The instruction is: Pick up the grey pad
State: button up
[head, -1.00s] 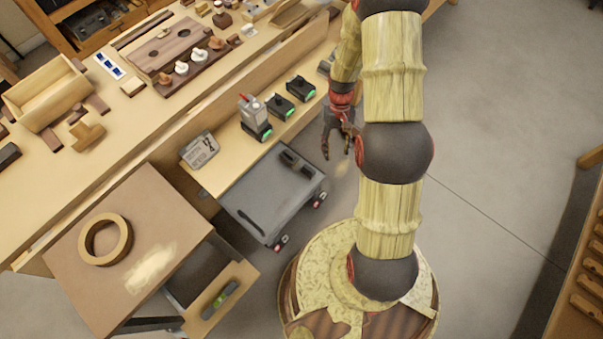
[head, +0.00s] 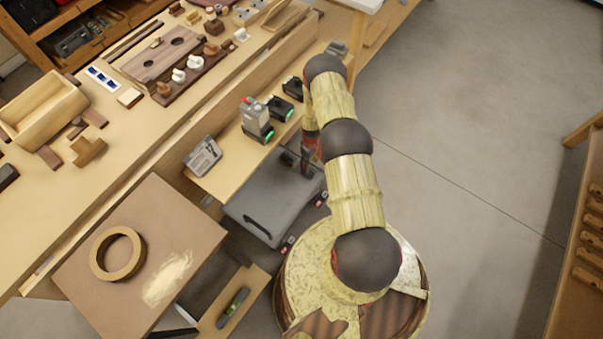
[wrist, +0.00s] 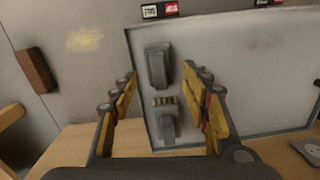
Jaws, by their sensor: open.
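Two small grey pieces lie on the flat lid of a grey wheeled case (head: 262,205). In the wrist view one is a plain dark grey rounded block (wrist: 157,66). The other is a grey piece (wrist: 168,128) with a yellowish ribbed strip at its upper end. I cannot tell for sure which is the grey pad. My gripper (wrist: 162,78) is open and empty, with one yellow-and-dark finger on each side of the two pieces. No contact shows.
A wooden shelf (head: 222,178) beside the case holds a grey box (head: 203,156) and black devices with green lights (head: 280,108). A cabinet top (head: 200,218) with a wooden ring (head: 118,252) and an open drawer (head: 228,305) is at lower left. Floor to the right is clear.

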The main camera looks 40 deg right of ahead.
jog(key=shift+w+d+f+n, duration=0.15)
jog(key=shift+d+f+n, duration=0.1)
jog(key=shift+n, duration=0.25)
jog(key=f+b, duration=0.1)
jog(key=f, duration=0.1)
jog(key=f+b, duration=0.1)
jog(key=f, duration=0.2)
jog(key=f+b, duration=0.1)
jog(key=f, duration=0.1)
jog(key=shift+w+a+f, duration=0.15)
jog(key=shift+a+f, duration=0.1)
jog(key=shift+f, duration=0.1)
jog(key=shift+c, duration=0.3)
jog(key=c, duration=1)
jog(key=shift+r, duration=0.2)
